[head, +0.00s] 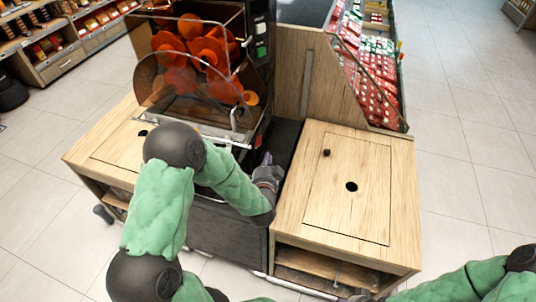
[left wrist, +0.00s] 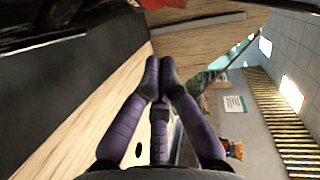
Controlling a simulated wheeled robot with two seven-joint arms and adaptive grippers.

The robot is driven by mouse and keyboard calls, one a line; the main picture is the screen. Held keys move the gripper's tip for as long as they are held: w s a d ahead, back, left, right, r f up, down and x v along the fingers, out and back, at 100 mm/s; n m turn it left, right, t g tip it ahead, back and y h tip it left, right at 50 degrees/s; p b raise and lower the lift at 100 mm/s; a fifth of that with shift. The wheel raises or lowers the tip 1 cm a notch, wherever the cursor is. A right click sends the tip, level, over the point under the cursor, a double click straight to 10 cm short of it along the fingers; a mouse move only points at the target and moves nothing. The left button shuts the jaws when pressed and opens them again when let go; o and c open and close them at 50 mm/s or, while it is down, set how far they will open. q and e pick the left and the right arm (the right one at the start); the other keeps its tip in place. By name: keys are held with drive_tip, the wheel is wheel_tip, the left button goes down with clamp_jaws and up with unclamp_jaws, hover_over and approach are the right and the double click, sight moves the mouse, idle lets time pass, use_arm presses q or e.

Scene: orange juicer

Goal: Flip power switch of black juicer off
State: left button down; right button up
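The black juicer (head: 262,75) stands on the counter in the head view, with orange parts behind its clear front cover. Small light and green marks show on its narrow dark front panel (head: 261,40). I cannot make out the power switch in either view. My left gripper (head: 266,160) is at the juicer's lower right side, over the dark gap beside the right wooden cabinet. In the left wrist view its purple fingers (left wrist: 160,68) come together at the tips with nothing visible between them. A dark surface (left wrist: 70,90) lies left of them. My right gripper is not shown.
A wooden cabinet top (head: 335,215) with a round hole is right of the gripper. An upright wooden panel (head: 308,75) stands behind the gap. Red-filled produce display (head: 370,70) is behind it. Tiled floor (head: 465,180) is open at the right.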

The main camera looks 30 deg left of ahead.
use_arm(q)
drive_tip(key=f+p+v, duration=0.1)
drive_tip(key=v, duration=0.5)
drive_tip(key=shift+s+d, duration=0.25)
drive_tip(key=shift+s, duration=0.25)
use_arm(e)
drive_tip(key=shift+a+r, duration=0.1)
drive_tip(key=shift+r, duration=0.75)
use_arm(q)
drive_tip(key=shift+f, duration=0.1)
